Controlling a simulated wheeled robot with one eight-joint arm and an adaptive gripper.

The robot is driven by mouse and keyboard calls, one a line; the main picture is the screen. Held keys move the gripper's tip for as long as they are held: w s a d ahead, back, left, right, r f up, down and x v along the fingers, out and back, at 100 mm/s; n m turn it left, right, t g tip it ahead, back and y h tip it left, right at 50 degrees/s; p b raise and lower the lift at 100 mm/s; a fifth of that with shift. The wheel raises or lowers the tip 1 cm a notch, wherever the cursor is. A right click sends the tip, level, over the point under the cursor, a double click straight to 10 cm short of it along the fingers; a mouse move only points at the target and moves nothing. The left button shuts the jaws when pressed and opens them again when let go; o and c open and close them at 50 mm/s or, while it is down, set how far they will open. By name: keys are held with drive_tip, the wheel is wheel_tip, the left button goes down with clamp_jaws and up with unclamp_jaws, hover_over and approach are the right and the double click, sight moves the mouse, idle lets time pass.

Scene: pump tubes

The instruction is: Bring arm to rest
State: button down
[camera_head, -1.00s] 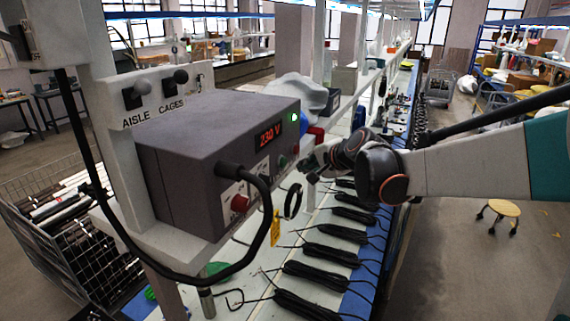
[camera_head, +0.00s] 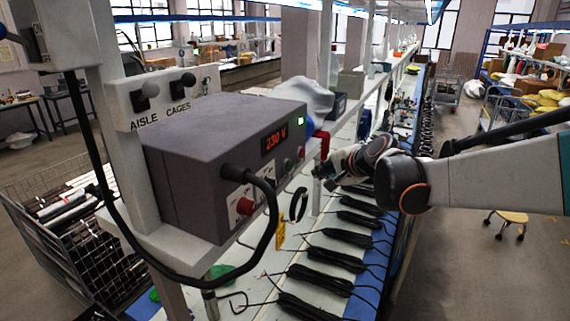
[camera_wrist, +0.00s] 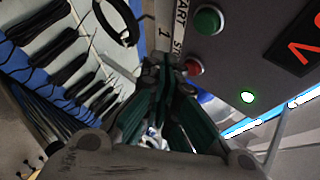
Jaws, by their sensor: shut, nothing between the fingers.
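My arm reaches in from the right in the head view. My gripper (camera_head: 328,172) is at its end, just right of the grey control box (camera_head: 205,150). In the wrist view my gripper (camera_wrist: 165,65) is shut and empty, its fingertips together. The tips are close to the box's panel, beside the red button (camera_wrist: 192,66) and below the green button (camera_wrist: 208,20). I cannot tell whether they touch the panel. The box display (camera_head: 275,139) reads 230 V, and a green light (camera_head: 300,121) is lit.
A long bench with several black cable bundles (camera_head: 320,273) runs beneath my arm. A thick black cable (camera_head: 262,240) loops from the box. A wire cage (camera_head: 60,225) stands at the left. A yellow-topped stool (camera_head: 512,216) stands on the open floor at the right.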

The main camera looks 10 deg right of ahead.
drive_tip(key=s+a+f+n+g+h+b, duration=0.1)
drive_tip(key=s+f+n+b, duration=0.5)
drive_tip(key=s+f+b, duration=0.9)
drive_tip(key=s+a+f+n+g+h+b, duration=0.1)
drive_tip(key=s+f+n+g+h+b, duration=0.2)
drive_tip(key=s+f+b, duration=1.3)
wheel_tip(320, 180, down, 6)
drive_tip(key=s+n, duration=0.2)
drive_tip(key=n, duration=0.1)
drive_tip(key=shift+n, duration=0.3)
